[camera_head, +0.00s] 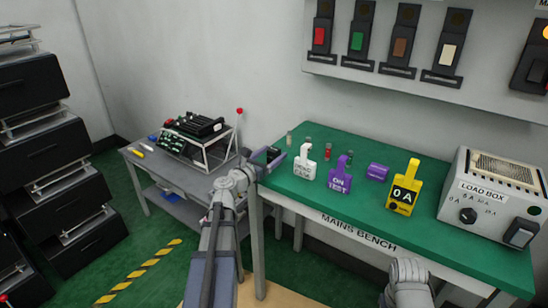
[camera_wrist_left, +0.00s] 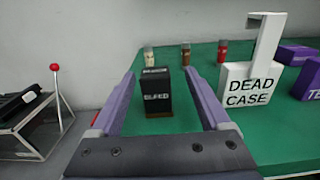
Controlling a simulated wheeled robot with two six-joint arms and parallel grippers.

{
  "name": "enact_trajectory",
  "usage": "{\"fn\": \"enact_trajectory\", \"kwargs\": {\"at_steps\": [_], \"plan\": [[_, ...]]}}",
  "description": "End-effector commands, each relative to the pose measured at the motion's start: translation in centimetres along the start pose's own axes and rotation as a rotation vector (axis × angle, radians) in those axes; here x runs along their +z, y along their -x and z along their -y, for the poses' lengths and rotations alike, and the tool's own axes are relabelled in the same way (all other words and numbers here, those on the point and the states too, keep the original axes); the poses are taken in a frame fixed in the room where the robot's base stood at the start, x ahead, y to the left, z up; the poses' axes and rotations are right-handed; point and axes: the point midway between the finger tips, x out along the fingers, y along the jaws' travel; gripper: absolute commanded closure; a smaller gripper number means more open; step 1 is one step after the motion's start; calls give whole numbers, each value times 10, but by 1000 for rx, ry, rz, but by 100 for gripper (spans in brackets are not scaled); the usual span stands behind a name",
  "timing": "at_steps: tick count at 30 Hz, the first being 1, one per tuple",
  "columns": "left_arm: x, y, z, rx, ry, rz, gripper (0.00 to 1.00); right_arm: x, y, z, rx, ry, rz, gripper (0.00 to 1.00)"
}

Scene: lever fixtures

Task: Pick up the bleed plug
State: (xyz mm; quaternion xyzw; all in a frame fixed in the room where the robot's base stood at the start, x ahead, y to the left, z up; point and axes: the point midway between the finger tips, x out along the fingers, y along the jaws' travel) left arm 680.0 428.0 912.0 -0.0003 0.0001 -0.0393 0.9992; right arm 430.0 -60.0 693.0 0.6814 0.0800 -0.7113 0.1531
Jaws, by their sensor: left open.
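The bleed plug is a black block lettered "BLEED" (camera_wrist_left: 157,97), standing upright on the green bench top in the left wrist view. In the head view it is a small dark block (camera_head: 273,153) at the bench's left end, partly hidden by my gripper. My left gripper (camera_head: 269,160) is open at that end, low over the bench. In the left wrist view its two purple fingers (camera_wrist_left: 160,74) reach forward on either side of the plug, with a gap showing on each side. I cannot tell whether the fingertips reach past it. My right gripper's fingers do not show.
A white "DEAD CASE" block (camera_head: 304,163) stands right of the plug, then a purple "ON TEST" block (camera_head: 340,177) and a yellow "0 A" block (camera_head: 404,190). Small vials (camera_wrist_left: 185,54) stand behind the plug. A load box (camera_head: 490,205) fills the bench's right end.

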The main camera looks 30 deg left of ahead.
Motion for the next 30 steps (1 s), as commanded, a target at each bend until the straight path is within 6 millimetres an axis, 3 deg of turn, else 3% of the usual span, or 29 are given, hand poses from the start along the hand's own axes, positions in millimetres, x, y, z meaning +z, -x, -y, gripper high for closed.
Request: {"fn": "enact_trajectory", "kwargs": {"at_steps": [5, 15, 21, 30], "plan": [[0, -8, -2, -1, 0, 0, 20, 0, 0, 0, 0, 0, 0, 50], [1, -51, -6, 0, -1, 0, 20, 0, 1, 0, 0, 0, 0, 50], [1, -51, -5, 1, -1, 0, 20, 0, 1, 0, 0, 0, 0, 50], [1, -51, -5, 0, -1, 0, 52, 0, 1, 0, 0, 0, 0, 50]]}}
